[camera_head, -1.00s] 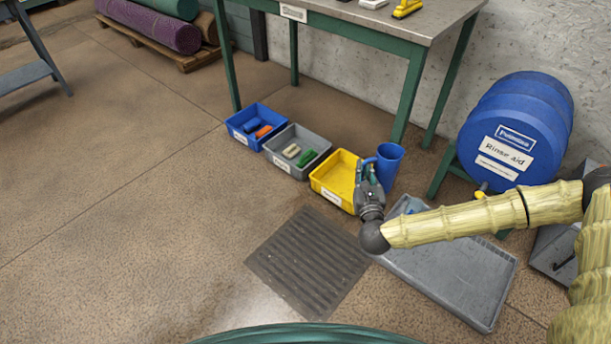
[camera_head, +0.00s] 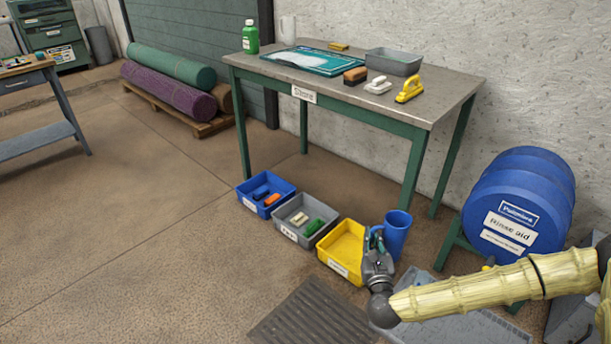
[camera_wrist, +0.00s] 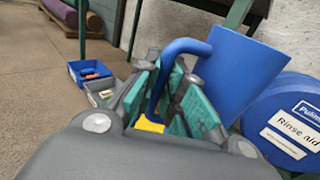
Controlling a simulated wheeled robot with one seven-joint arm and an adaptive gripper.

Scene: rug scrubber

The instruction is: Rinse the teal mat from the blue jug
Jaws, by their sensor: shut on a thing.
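The blue jug (camera_head: 396,232) is upright at the right, in front of the table's right legs. My gripper (camera_head: 374,240) is shut on the jug's handle, on its left side. In the wrist view the jug (camera_wrist: 236,72) stands right of my gripper (camera_wrist: 172,95), whose fingers close around the curved blue handle. The jug's inside is hidden. The teal mat (camera_head: 318,60) lies flat on the grey-topped table, with a whitish patch on its upper left part.
A blue drum (camera_head: 518,208) stands right.

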